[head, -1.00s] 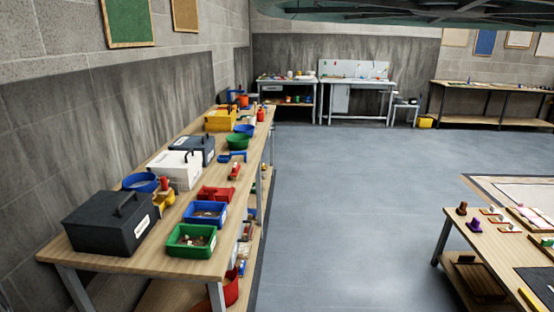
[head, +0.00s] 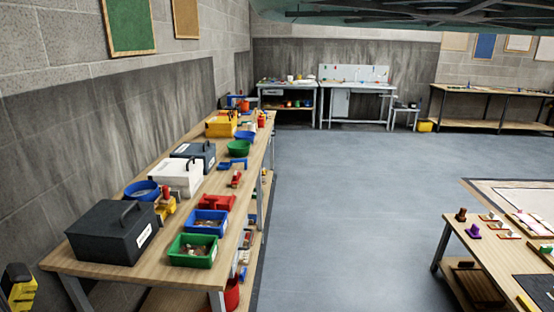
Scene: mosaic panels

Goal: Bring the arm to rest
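My gripper (head: 20,288) shows only in part at the lower left edge of the head view, as a yellow and black piece. It is in front of the wall, left of the near end of the long wooden bench (head: 100,262). The rest of my arm is out of view. I cannot make out both fingers or anything held between them.
The bench along the left wall carries a black toolbox (head: 108,236), a green bin (head: 192,251), a blue bin (head: 206,222) and several other boxes. A low table (head: 458,233) with small pieces stands at the right. The grey floor (head: 345,215) between them is clear.

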